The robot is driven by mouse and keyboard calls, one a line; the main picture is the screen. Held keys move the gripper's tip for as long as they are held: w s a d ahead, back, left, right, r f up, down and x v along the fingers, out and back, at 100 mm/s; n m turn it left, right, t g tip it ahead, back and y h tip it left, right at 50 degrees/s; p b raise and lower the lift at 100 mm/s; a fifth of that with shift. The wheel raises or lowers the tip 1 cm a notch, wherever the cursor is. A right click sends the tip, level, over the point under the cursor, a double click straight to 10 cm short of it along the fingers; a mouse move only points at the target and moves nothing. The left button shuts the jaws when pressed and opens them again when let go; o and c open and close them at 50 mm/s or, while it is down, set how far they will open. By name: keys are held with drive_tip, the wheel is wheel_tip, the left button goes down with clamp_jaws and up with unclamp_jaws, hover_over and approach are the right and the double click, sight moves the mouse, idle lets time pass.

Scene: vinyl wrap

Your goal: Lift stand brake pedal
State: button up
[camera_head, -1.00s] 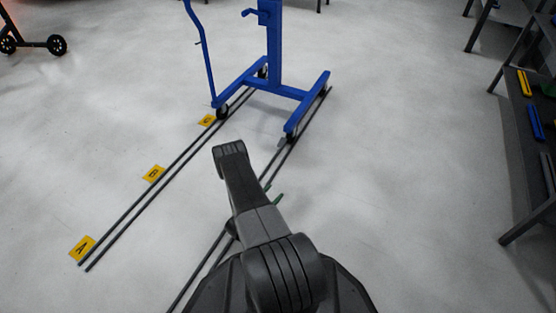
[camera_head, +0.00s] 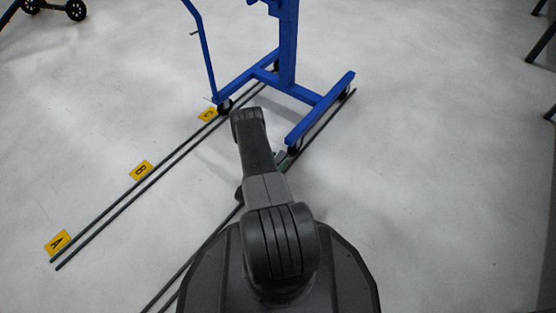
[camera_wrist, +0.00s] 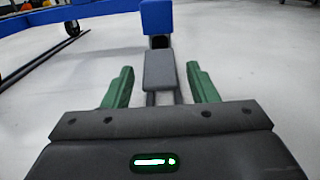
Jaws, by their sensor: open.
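The blue wheeled stand (camera_head: 318,108) is on the floor ahead, with its near-right leg end close to my arm. In the wrist view, that leg's blue end (camera_wrist: 156,17) is at the top, with a dark caster below it. The grey brake pedal (camera_wrist: 160,70) juts from there toward me. My gripper (camera_wrist: 159,72) is open, with a green finger on each side of the pedal and visible gaps between. The head view shows only a bit of green finger beyond my arm, at the caster (camera_head: 294,150). Whether the fingers are level with the pedal is unclear.
Dark floor rails (camera_head: 135,200) run under the stand, with yellow markers A (camera_head: 57,242), B (camera_head: 141,170) and C (camera_head: 208,114) along the left pair. A wheeled object (camera_head: 75,10) is at the top left.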

sight(282, 154)
drive_tip(key=c, duration=1)
drive_tip(key=shift+r+g+y+p, duration=0.8)
drive_tip(key=shift+r+g+p, duration=0.1)
drive_tip(key=shift+g+p, duration=0.35)
drive_tip(key=shift+r+g+y+p, duration=0.6)
drive_tip(key=shift+g+y+p, duration=0.25)
drive_tip(key=shift+g+y, duration=0.25)
drive_tip(key=o, duration=1)
drive_tip(key=p+v, duration=0.4)
drive_tip(key=v, duration=0.9)
drive_tip(key=shift+s+a+r, duration=0.15)
drive_tip(key=shift+a+r, duration=0.15)
